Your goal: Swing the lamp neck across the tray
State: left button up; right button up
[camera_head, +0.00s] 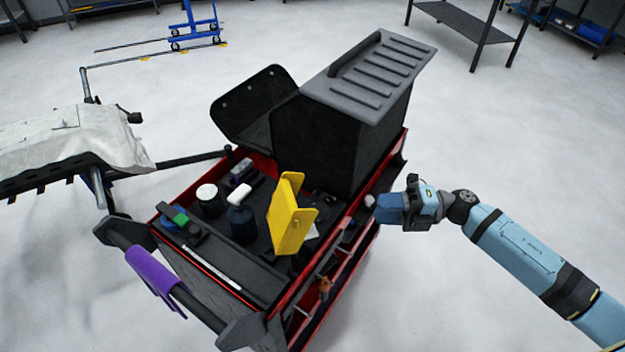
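A red and black cart carries a dark tray (215,255) in the middle of the view. A dark bar (190,159) runs left from the tray's back left corner; I cannot tell whether it is the lamp neck, and no lamp head shows clearly. My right gripper (374,206) comes in from the right and stands beside the cart's right edge, right of the yellow holder. A small pale round thing shows at its tip. Whether its fingers are open or shut is not clear. My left gripper is not in view.
A yellow holder (289,215), a white-lidded dark jar (209,200) and a dark cup (242,224) stand in the tray. A black ridged box (340,120) rises behind. A purple piece (152,272) hangs on the front handle. A covered panel (65,140) stands left.

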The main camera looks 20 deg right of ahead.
aim_at(320, 209)
jog(key=p+x, duration=0.2)
jog(key=x, duration=1.1)
jog(key=shift+s+a+p, duration=0.1)
jog(key=shift+a+p, duration=0.3)
grip_shut()
